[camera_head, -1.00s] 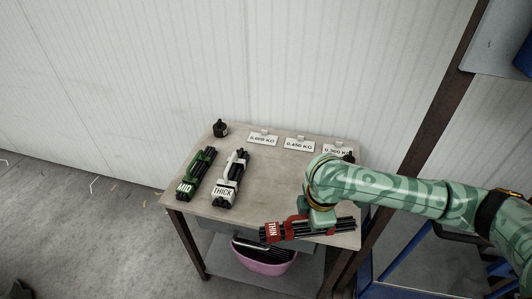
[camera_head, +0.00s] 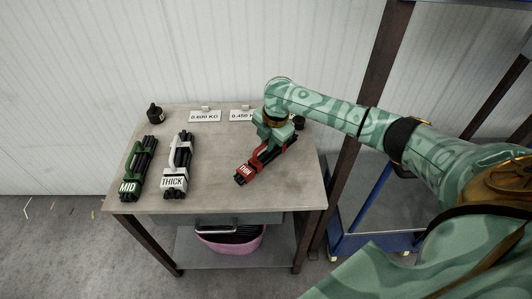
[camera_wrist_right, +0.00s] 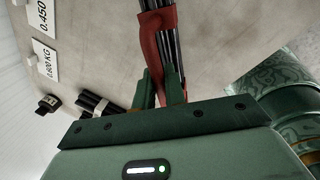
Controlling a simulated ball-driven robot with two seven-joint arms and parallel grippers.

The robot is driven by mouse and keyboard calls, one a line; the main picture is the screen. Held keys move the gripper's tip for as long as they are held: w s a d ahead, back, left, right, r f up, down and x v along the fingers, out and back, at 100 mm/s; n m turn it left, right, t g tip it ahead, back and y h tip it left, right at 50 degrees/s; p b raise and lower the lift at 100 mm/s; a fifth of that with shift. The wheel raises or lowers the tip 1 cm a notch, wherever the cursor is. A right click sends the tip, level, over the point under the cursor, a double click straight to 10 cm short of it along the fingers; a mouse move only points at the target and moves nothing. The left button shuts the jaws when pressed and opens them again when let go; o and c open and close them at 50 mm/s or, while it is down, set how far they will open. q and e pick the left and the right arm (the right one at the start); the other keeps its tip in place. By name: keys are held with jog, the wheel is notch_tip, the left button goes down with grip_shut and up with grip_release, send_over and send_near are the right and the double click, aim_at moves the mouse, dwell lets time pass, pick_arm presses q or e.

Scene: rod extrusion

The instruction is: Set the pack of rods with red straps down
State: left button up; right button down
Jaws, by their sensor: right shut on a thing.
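The pack of rods with red straps (camera_head: 244,174), labelled THIN, is over the right part of the table (camera_head: 220,190). My right gripper (camera_head: 268,148) is shut on its red strap handle from above. In the right wrist view the pack (camera_wrist_right: 160,50) runs up from between the two green fingers (camera_wrist_right: 160,92). Whether the pack touches the tabletop or hangs just above it, I cannot tell. My left gripper is in neither view.
A green-strapped pack labelled MID (camera_head: 140,168) and a white-strapped pack labelled THICK (camera_head: 177,168) lie on the left of the table. Weight cards (camera_head: 205,116) and a small black weight (camera_head: 154,112) stand along the back. A pink basket (camera_head: 230,240) sits below.

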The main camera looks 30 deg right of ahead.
aim_at(274, 153)
jog(key=shift+w+d+f, duration=0.1)
jog(key=shift+w+f, duration=0.1)
jog(key=f, duration=0.1)
jog(key=f+b, duration=0.2)
jog(key=f, duration=0.1)
jog(key=shift+w+d, duration=0.2)
jog(key=shift+d, duration=0.05)
jog(key=shift+r, duration=0.2)
jog(key=c, duration=1.5)
grip_release()
jog(key=shift+f, duration=0.15)
jog(key=shift+o, duration=0.2)
notch_tip(274, 153, up, 12)
jog(key=s+p, duration=0.2)
jog(key=p, duration=0.3)
jog(key=shift+s+d, duration=0.2)
jog(key=shift+d, duration=0.05)
